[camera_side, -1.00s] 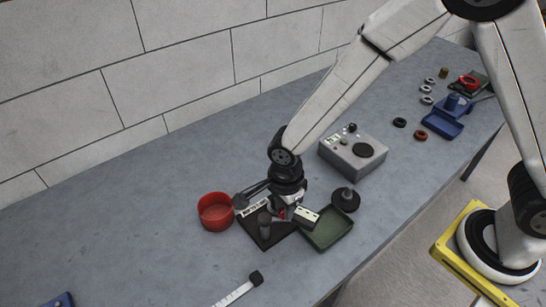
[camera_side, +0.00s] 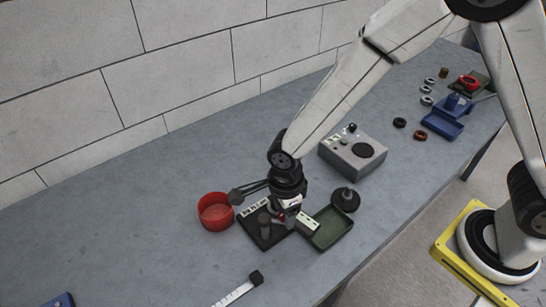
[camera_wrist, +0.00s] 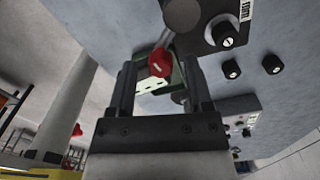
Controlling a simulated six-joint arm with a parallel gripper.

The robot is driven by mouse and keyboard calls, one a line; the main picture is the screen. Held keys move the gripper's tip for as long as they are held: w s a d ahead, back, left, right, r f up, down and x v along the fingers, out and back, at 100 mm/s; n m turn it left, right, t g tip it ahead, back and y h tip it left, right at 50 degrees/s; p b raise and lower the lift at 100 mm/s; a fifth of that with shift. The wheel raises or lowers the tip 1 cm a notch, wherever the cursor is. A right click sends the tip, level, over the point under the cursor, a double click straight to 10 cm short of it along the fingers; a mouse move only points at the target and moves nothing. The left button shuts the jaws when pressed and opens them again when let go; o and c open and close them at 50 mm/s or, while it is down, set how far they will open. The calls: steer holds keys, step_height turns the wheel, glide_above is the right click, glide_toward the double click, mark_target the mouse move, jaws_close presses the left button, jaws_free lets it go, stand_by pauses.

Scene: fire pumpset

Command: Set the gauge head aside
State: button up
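My gripper (camera_side: 287,205) is low over the dark plate (camera_side: 258,240) and the near edge of the green tray. In the wrist view its two fingers (camera_wrist: 161,75) stand apart, with a visible gap between them. A small red round part (camera_wrist: 160,63) shows in that gap, smaller than the gap; it also shows under the gripper in the side view (camera_side: 281,216). A white block with dark dots (camera_side: 308,225) is beside it, at the tray's left edge. I cannot tell for sure which piece is the gauge head; the gripper hides part of this spot.
A red bowl (camera_side: 215,211) stands left of the plate. The green tray (camera_side: 332,237) and a black round piece with a stub (camera_side: 346,199) are to the right. A grey control box (camera_side: 353,152) is behind. A white strip tool (camera_side: 237,290) lies in front. Bare table is at left.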

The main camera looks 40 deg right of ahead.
steer(key=shift+r, duration=0.1)
stand_by(0.3)
steer(key=shift+r, duration=3.8)
steer(key=shift+d, duration=0.1)
steer(key=s+d+r+n+t, duration=0.1)
steer(key=s+d+n, duration=0.1)
steer(key=d+n, duration=0.7)
steer(key=s+d+n+t, duration=0.1)
steer(key=s+d+n, duration=0.2)
steer(key=d+n, duration=0.7)
steer(key=shift+d+r+n+t, duration=0.2)
steer(key=shift+r+n+t, duration=0.15)
steer(key=shift+n, duration=0.45)
